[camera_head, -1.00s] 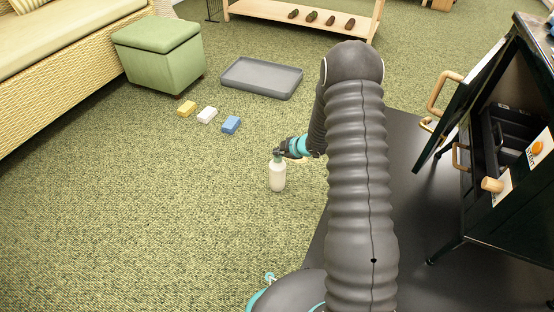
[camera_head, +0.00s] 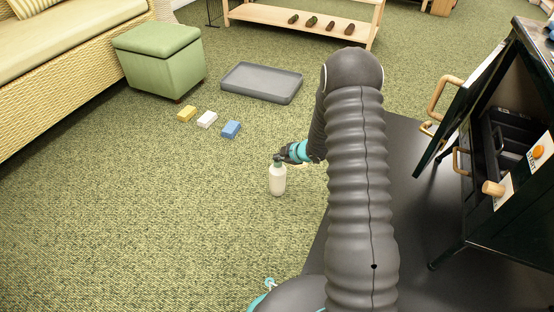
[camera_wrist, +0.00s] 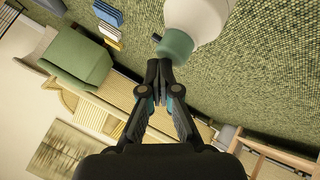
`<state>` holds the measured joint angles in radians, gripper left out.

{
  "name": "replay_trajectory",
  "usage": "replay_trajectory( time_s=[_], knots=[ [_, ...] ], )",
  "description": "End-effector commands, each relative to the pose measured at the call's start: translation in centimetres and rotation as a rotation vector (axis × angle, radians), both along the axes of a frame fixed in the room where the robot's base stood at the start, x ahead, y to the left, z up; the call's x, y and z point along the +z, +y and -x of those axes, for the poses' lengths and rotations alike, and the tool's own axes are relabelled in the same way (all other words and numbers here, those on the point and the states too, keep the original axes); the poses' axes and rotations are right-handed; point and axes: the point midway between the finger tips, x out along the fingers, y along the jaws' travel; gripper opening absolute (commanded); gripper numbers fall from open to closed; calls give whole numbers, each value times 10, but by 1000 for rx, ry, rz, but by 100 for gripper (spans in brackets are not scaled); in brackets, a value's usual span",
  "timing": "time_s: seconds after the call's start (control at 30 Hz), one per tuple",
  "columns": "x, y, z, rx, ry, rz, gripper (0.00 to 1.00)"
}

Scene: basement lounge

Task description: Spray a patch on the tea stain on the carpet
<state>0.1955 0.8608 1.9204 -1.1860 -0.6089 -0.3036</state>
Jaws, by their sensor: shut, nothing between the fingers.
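A white spray bottle (camera_head: 277,182) with a grey-green head stands upright in the head view, on or just above the carpet (camera_head: 130,220). My gripper (camera_head: 281,158) is at its head, coming from the right. In the wrist view the bottle (camera_wrist: 198,14) is at the top, its grey-green head (camera_wrist: 176,44) just beyond my gripper (camera_wrist: 160,70). The fingertips are together and empty, very close to the head; I cannot tell whether they touch it. I cannot make out a tea stain on the carpet; part of it is hidden behind my arm.
Behind are a grey tray (camera_head: 262,82), a green ottoman (camera_head: 160,60) and a wooden bench (camera_head: 300,20). A dark cabinet (camera_head: 510,230) stands right. The carpet at left is free.

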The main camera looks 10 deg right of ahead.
Motion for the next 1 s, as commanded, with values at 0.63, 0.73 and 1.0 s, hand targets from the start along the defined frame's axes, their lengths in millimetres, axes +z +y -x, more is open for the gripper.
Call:
replay_trajectory(
  time_s=[0.63, 0.73, 1.0],
  knots=[
    [-8, 0, 1, 0, 3, 0, 0],
    [-12, 0, 1, 0, 4, 1, 0],
    [-14, 0, 2, 0, 7, 2, 0]
  ],
)
